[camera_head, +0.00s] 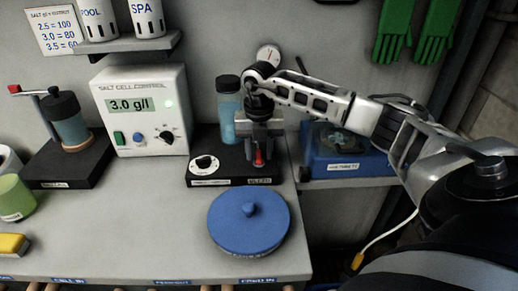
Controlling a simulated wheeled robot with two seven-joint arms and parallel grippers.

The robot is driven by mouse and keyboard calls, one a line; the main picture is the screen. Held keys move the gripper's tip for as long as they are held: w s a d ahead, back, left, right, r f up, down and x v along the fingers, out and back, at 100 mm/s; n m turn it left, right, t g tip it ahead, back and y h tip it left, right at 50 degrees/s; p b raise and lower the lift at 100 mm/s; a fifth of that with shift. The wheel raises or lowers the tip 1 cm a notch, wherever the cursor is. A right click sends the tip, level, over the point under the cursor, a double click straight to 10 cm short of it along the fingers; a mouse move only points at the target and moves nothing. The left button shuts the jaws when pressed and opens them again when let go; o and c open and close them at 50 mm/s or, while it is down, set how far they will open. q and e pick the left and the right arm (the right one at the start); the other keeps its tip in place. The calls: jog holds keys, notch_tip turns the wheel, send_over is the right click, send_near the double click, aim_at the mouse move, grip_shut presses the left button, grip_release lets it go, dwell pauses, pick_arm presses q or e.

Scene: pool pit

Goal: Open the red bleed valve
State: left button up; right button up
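The red bleed valve (259,158) is a small red part on the right side of a black base (225,171), above a label at its front edge. My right gripper (260,142) reaches in from the right and points down over the red part, hiding its upper portion. I cannot tell whether the fingers touch it or are closed on it. A bluish clear cylinder with a dark cap (228,105) stands just left of the gripper. A white dial (204,164) sits on the same base's left side. My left gripper is not in view.
A blue round lid (249,220) lies in front of the base. A salt cell control box (145,110) reading 3.0 g/l stands to the left. Farther left is a red-handled device (68,120). A blue box (345,155) sits beneath my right arm.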

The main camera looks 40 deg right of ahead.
jog(key=shift+f, duration=0.2)
jog(key=shift+c, duration=0.3)
grip_shut()
